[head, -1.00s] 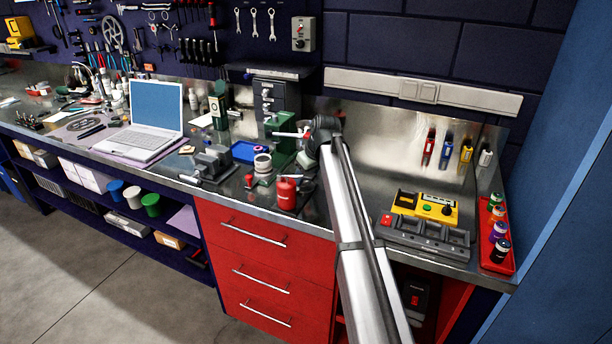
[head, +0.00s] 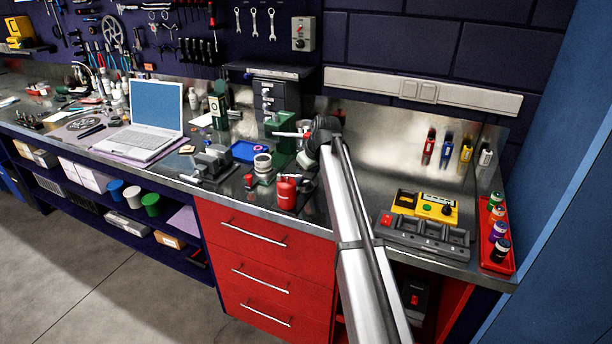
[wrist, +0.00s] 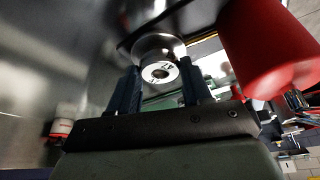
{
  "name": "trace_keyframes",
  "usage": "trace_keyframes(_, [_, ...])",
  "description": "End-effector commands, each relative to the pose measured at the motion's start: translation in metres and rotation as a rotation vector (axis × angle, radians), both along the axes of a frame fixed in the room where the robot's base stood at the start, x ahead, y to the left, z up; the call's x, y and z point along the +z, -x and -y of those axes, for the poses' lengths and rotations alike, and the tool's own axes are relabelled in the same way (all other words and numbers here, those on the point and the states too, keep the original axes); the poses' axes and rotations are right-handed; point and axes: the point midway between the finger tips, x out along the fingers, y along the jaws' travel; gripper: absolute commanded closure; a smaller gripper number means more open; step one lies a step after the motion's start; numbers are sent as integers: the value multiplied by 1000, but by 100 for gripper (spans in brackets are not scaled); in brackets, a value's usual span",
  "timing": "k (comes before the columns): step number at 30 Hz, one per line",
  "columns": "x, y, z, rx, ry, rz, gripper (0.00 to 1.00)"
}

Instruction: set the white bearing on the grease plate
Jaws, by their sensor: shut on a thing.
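In the wrist view my gripper (wrist: 160,88) has its two dark fingers on either side of the white bearing (wrist: 147,74), a pale ring with a dark centre hole. It is shut on the bearing. A round metallic shape shows just beyond the bearing; I cannot tell whether they touch. In the head view my arm reaches over the bench beside the green press, and the gripper and bearing cannot be made out clearly there. I cannot identify the grease plate for certain in either view.
A red canister (head: 287,192) stands close by and looms at the right of the wrist view (wrist: 265,45). A white-and-dark pot (head: 262,163), a blue tray (head: 236,158) and a green press (head: 283,126) crowd this area.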

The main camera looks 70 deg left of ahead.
Motion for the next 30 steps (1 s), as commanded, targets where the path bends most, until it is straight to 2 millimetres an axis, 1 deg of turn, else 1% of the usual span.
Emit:
trace_keyframes(18, [-10, 0, 0, 0, -1, 0, 86])
trace_keyframes(19, [-10, 0, 0, 0, -1, 1, 51])
trace_keyframes(22, [-10, 0, 0, 0, -1, 0, 41])
trace_keyframes(30, [-9, 0, 0, 0, 0, 0, 41])
